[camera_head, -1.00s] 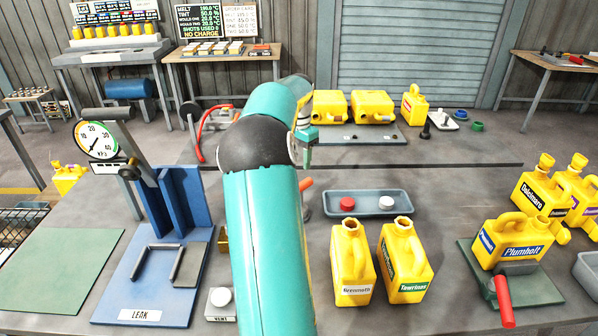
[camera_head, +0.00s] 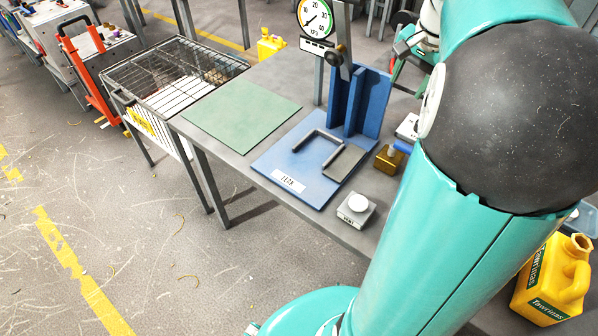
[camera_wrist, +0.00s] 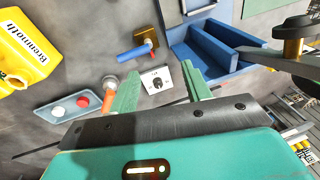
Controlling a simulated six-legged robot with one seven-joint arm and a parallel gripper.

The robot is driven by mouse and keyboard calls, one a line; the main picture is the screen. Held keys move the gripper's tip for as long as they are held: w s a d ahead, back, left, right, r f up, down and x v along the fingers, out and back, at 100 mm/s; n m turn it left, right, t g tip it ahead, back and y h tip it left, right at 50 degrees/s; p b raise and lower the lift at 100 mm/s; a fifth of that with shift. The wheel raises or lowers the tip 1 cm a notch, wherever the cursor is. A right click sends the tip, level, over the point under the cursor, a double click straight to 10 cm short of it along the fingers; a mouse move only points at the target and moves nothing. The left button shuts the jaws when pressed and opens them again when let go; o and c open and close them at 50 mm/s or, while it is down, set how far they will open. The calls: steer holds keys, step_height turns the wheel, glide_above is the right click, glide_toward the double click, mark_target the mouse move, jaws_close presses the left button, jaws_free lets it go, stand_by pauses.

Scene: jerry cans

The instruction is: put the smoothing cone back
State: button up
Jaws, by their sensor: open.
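I cannot pick out the smoothing cone for certain. In the wrist view, an orange-handled tool with a pale end (camera_wrist: 108,98) stands beside the left finger. A blue-handled tool (camera_wrist: 138,51) reaches from a brass block (camera_wrist: 147,38) on the bench, and it also shows in the head view (camera_head: 402,146). My gripper (camera_wrist: 160,80) is open, with its two green fingers apart and nothing held between them. A white box with a black knob (camera_wrist: 156,84) shows beyond the gap.
The blue leak stand (camera_head: 305,160), green mat (camera_head: 240,113) and vent box (camera_head: 357,207) are on the bench. A tray (camera_wrist: 50,112) holds a red and a white cap. Yellow cans stand nearby, one marked Tawrinas (camera_head: 553,280). A wire basket (camera_head: 170,75) adjoins the bench.

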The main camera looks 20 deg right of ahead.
steer(key=s+a+n+t, duration=0.25)
steer(key=a+n, duration=0.45)
steer(key=a, duration=1.3)
steer(key=s+a+f+n, duration=0.3)
steer(key=s+a+n, duration=0.3)
steer(key=a, duration=0.6)
steer(key=shift+s+f+t, duration=0.25)
steer(key=shift+s+t, duration=0.1)
steer(key=shift+s, duration=0.85)
